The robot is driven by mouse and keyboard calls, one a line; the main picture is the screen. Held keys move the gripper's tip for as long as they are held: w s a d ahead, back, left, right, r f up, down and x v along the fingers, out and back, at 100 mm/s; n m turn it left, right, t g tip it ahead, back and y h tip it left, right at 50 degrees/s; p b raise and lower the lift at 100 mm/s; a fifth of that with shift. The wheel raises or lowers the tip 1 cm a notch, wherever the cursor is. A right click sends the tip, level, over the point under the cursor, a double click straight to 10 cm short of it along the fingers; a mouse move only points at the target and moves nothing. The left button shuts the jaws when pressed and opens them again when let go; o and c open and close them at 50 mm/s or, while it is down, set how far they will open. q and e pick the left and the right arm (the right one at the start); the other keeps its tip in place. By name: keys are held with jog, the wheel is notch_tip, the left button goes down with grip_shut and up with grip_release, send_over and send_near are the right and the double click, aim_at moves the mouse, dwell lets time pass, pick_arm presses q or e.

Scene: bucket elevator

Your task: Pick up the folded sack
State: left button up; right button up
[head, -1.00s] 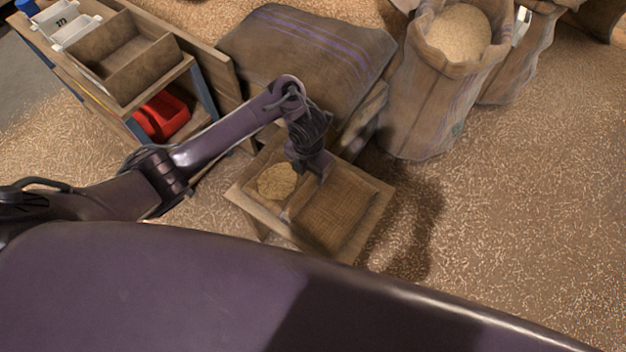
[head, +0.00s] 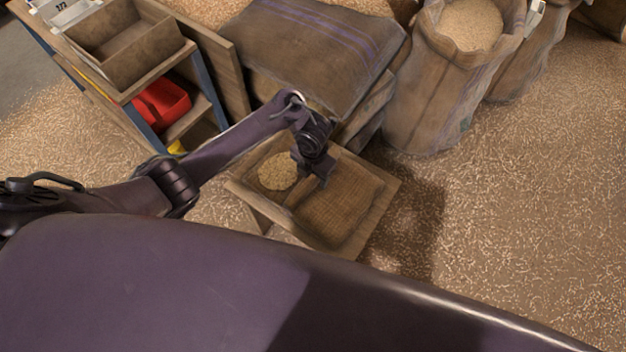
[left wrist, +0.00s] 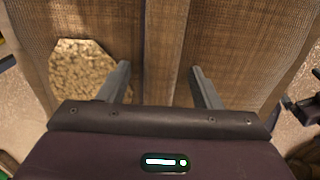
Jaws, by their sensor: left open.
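The folded sack (head: 345,215) looks like flat brown woven cloth, lying in the right part of a small wooden stand with a shallow tray top (head: 388,190). In the left wrist view the woven cloth (left wrist: 252,40) fills the right side. My left gripper (head: 317,180) points down over the tray, near the divider and the sack's back left. In the left wrist view its two fingers (left wrist: 160,76) are apart with nothing between them, above the divider strip. The gripper and wrist hide part of the sack.
A patch of grain (head: 277,171) lies in the tray's left part. Behind stand stacked full sacks (head: 315,50) and an open grain sack (head: 435,85). A shelf with a red bin (head: 161,104) is at the left. The grain-strewn floor at right is free.

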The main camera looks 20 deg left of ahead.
pick_arm(q)
grip_shut()
jog(key=shift+r, duration=0.1)
dwell(0.4)
